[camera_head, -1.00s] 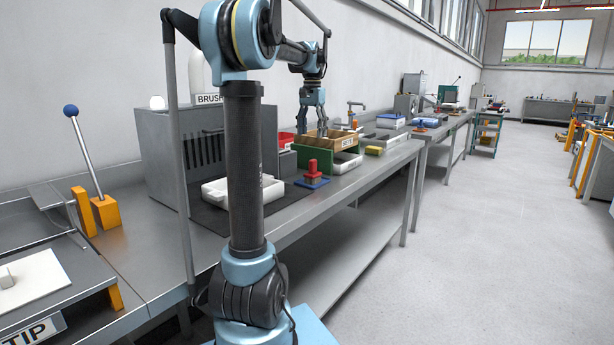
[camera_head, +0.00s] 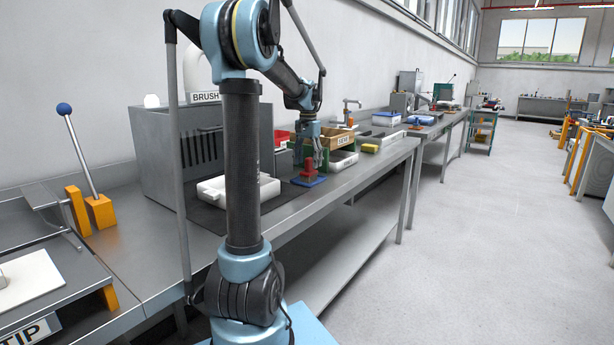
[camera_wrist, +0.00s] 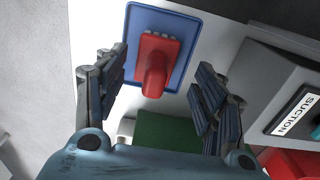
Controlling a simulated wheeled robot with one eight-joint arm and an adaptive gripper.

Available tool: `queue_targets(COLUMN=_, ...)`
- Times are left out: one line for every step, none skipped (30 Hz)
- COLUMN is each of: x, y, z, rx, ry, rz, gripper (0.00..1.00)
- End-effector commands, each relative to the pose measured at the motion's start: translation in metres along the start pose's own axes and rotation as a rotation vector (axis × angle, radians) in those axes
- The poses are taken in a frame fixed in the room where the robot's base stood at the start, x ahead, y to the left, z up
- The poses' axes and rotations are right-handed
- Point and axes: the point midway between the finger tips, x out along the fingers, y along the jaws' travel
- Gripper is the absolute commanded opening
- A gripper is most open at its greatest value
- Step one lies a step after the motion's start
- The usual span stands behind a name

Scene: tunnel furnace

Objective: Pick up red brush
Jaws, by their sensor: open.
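The red brush (camera_head: 309,172) stands on a blue tray (camera_head: 312,182) near the front edge of the metal bench. In the wrist view the red brush (camera_wrist: 154,66) shows a flat red body with a knob-like handle, on the blue tray (camera_wrist: 172,20). My gripper (camera_head: 311,160) is right at the brush, pointing down. In the wrist view my open gripper (camera_wrist: 162,85) has one finger on each side of the brush, with gaps on both sides. Whether the fingertips are level with the handle is hard to tell.
A green holder (camera_wrist: 165,132) stands close to the tray. A grey box labelled SUCTION (camera_wrist: 285,105) is near the right finger in the wrist view. A white tray (camera_head: 270,188), a wooden bin (camera_head: 340,141) and a yellow sponge (camera_head: 370,148) are on the bench.

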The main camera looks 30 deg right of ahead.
Motion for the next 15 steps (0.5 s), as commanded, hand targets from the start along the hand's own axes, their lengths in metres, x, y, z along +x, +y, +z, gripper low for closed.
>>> queue_targets(x=0.004, y=0.001, z=0.0, rx=0.001, ry=0.0, rz=0.0, gripper=0.63)
queue_targets(x=0.008, y=0.002, z=0.0, rx=0.001, ry=0.0, rz=0.0, gripper=0.63)
queue_targets(x=0.013, y=0.003, z=-0.001, rx=0.001, ry=0.0, rz=0.0, gripper=0.63)
queue_targets(x=0.018, y=0.003, z=-0.001, rx=0.001, ry=0.0, rz=0.0, gripper=0.63)
queue_targets(x=0.022, y=0.004, z=-0.001, rx=0.002, ry=0.0, rz=0.0, gripper=0.63)
queue_targets(x=0.028, y=0.005, z=-0.001, rx=0.002, ry=0.0, rz=0.0, gripper=0.63)
queue_targets(x=0.031, y=0.005, z=-0.001, rx=0.002, ry=0.0, rz=0.0, gripper=0.63)
queue_targets(x=0.035, y=0.005, z=-0.001, rx=0.002, ry=0.0, rz=0.0, gripper=0.63)
queue_targets(x=0.039, y=0.005, z=-0.001, rx=0.002, ry=0.0, rz=0.0, gripper=0.63)
queue_targets(x=0.042, y=0.005, z=-0.001, rx=0.002, ry=0.0, rz=0.0, gripper=0.63)
queue_targets(x=0.044, y=0.005, z=-0.001, rx=0.002, ry=0.0, rz=0.0, gripper=0.63)
queue_targets(x=0.046, y=0.005, z=-0.001, rx=0.002, ry=0.0, rz=0.0, gripper=0.63)
queue_targets(x=0.048, y=0.005, z=-0.001, rx=0.002, ry=0.0, rz=0.0, gripper=0.63)
queue_targets(x=0.049, y=0.005, z=-0.001, rx=0.002, ry=0.0, rz=0.0, gripper=0.63)
queue_targets(x=0.049, y=0.005, z=-0.001, rx=0.002, ry=0.0, rz=0.0, gripper=0.63)
